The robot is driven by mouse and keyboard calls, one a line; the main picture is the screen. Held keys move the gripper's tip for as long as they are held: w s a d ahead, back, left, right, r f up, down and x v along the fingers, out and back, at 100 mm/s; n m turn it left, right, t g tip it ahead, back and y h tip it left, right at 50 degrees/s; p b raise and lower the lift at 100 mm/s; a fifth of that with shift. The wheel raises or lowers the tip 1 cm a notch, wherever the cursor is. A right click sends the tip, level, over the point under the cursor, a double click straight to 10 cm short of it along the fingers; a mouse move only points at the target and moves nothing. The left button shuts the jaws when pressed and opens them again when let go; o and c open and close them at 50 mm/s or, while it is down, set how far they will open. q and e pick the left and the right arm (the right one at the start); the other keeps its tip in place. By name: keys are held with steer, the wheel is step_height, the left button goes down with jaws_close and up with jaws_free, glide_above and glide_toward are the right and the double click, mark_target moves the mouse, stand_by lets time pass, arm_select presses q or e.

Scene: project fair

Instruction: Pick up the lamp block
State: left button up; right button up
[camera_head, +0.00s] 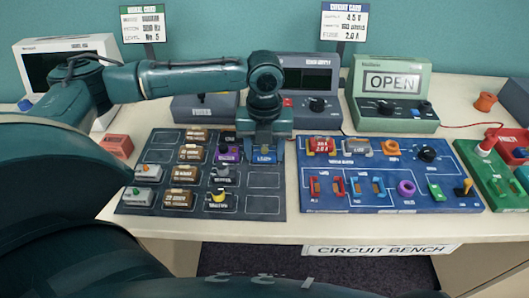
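The label is too small to read surely, but this may be the lamp block. The gripper body hides the block's top and back. The block appears to rest on the tray, and I cannot tell whether the fingers touch it. My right gripper is not in view.
Several brown, purple, black and yellow-topped blocks stand left of the gripper on the tray. A blue circuit board (390,203) with parts lies to the right. A power supply (309,92) and a green meter reading OPEN (392,100) stand behind. Tray slots at front right are empty.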

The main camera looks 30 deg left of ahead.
arm_select(q)
steer(key=c, duration=0.5)
steer(key=shift+c, duration=0.2)
